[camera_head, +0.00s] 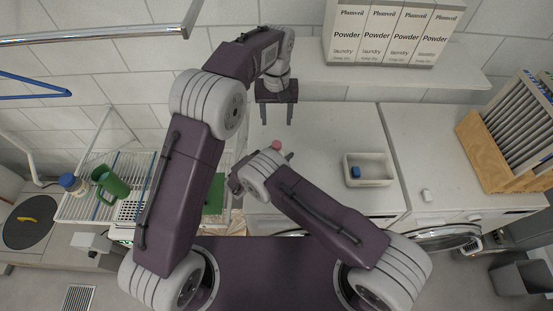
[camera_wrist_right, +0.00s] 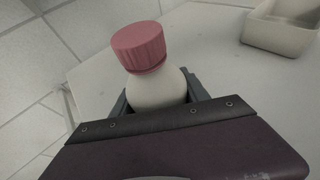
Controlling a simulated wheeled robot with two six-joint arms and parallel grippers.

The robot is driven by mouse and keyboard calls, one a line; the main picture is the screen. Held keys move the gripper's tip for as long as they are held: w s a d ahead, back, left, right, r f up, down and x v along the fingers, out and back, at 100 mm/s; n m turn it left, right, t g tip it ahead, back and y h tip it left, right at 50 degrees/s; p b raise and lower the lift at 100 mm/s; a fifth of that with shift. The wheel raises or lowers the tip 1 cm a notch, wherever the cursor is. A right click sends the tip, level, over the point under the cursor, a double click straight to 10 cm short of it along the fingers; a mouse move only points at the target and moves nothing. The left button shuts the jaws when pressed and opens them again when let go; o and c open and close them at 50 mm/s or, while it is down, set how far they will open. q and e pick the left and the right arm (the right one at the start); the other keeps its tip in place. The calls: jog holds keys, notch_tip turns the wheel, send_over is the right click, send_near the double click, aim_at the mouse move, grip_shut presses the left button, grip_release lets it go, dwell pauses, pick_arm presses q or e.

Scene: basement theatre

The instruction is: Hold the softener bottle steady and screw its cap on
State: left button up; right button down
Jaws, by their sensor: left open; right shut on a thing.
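The white softener bottle (camera_wrist_right: 158,90) stands between the fingers of my right gripper (camera_wrist_right: 160,100), which is shut on its body. The ribbed pink cap (camera_wrist_right: 139,46) sits on top of the bottle's neck; I cannot tell how tightly. In the head view, the cap (camera_head: 276,144) shows just beyond my right wrist, and the bottle below it is hidden. My left gripper (camera_head: 277,116) is open and empty, fingers pointing down, above and beyond the cap and apart from it.
Powder boxes (camera_head: 390,35) stand on the back shelf. A wooden rack (camera_head: 500,160) is at far right. A wire rack with a green jug (camera_head: 110,185) is at left.

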jog(key=shift+c, duration=2.4)
grip_release()
jog(key=b+v, duration=0.2)
jog(key=v, duration=0.6)
jog(key=shift+f, duration=0.1)
jog(key=shift+s+a+r, duration=0.25)
jog(key=shift+s+r, duration=0.05)
jog(key=shift+s, duration=0.1)
